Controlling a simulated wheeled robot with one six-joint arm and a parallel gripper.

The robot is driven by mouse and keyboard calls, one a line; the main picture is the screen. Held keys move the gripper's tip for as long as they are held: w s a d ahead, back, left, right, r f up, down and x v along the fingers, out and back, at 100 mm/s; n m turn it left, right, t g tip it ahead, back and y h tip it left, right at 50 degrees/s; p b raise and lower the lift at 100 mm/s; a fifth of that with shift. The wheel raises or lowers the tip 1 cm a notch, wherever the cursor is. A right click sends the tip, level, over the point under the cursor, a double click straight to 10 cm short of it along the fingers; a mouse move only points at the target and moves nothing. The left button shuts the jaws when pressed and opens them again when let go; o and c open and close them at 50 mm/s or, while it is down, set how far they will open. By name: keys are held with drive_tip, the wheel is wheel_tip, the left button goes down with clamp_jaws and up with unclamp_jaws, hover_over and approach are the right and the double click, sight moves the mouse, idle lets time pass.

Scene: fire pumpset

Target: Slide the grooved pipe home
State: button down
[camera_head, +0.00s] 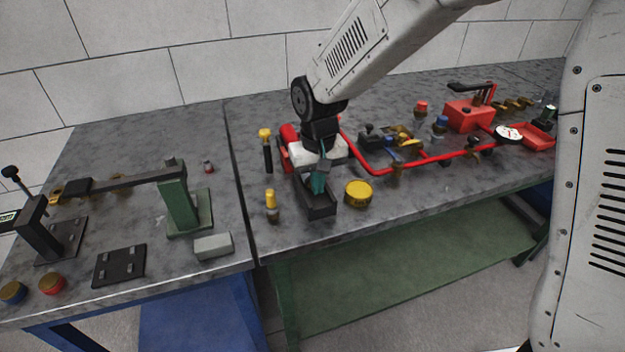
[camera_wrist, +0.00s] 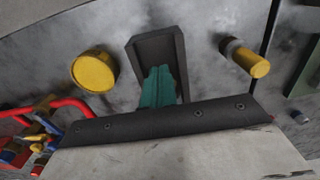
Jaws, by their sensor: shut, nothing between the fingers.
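My gripper (camera_head: 318,187) points down with its teal fingers shut and empty, over a small dark open-topped box (camera_head: 318,211) near the front edge of the right bench. In the wrist view the teal fingers (camera_wrist: 158,84) overlap the inside of the dark box (camera_wrist: 142,48); I cannot tell whether they touch it. A red pipe run (camera_head: 376,170) lies on the bench to the right and bends back behind my gripper. A short red cylinder (camera_head: 289,133) shows behind my wrist. I cannot tell which red piece is the grooved pipe; my wrist hides part of that area.
A yellow round tin (camera_head: 358,193) stands close right of the box, and a yellow-capped fitting (camera_head: 271,200) close left. A yellow-headed tool (camera_head: 266,148) is farther back. A red box (camera_head: 467,115) stands right. A green stand (camera_head: 180,205) is on the left bench.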

drive_tip(key=shift+s+d, duration=0.15)
drive_tip(key=shift+s, duration=0.4)
wheel_tip(320, 180, up, 7)
idle(0.5)
idle(0.4)
drive_tip(key=s+d+r+m, duration=0.1)
drive_tip(key=s+d+r, duration=0.2)
drive_tip(key=s+d, duration=0.4)
drive_tip(key=s+d+r+m+t, duration=0.1)
drive_tip(key=s+d+r, duration=0.2)
drive_tip(key=s+d, duration=0.5)
drive_tip(key=s+d+r+m, duration=0.1)
drive_tip(key=s+d+r, duration=0.2)
drive_tip(key=s+d, duration=0.4)
drive_tip(key=s, duration=0.2)
drive_tip(key=shift+s+d+r, duration=0.15)
drive_tip(key=shift+s, duration=0.2)
drive_tip(key=shift+d, duration=0.1)
